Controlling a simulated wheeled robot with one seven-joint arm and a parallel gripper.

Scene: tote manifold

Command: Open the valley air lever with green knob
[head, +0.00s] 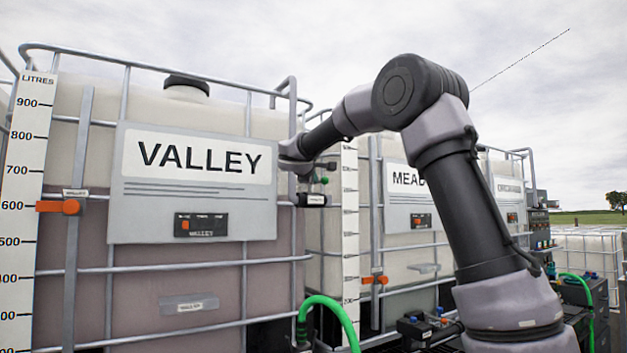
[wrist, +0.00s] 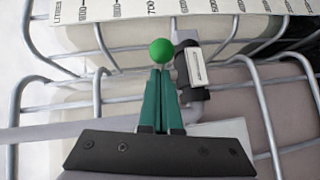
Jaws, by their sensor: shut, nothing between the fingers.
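The round green knob (wrist: 161,52) shows in the wrist view just past the tips of my gripper (wrist: 160,72). My gripper's green fingers are together, with nothing between them. I cannot tell whether the tips touch the knob. A black valve body with a pale label (wrist: 194,66) is right of the knob, and the lever's stem is mostly hidden behind the fingers. In the head view, my arm reaches to the right edge of the VALLEY tote (head: 75,290). A small green spot, likely the knob (head: 324,180), shows there above a black labelled block (head: 312,199).
The VALLEY sign (head: 195,225) and metal cage bars (head: 170,268) are close to my wrist. A litre scale (head: 350,235) stands right of the lever. The MEADOW-like tote's sign (head: 405,180) is partly behind my arm. A green hose (head: 335,308) curves below.

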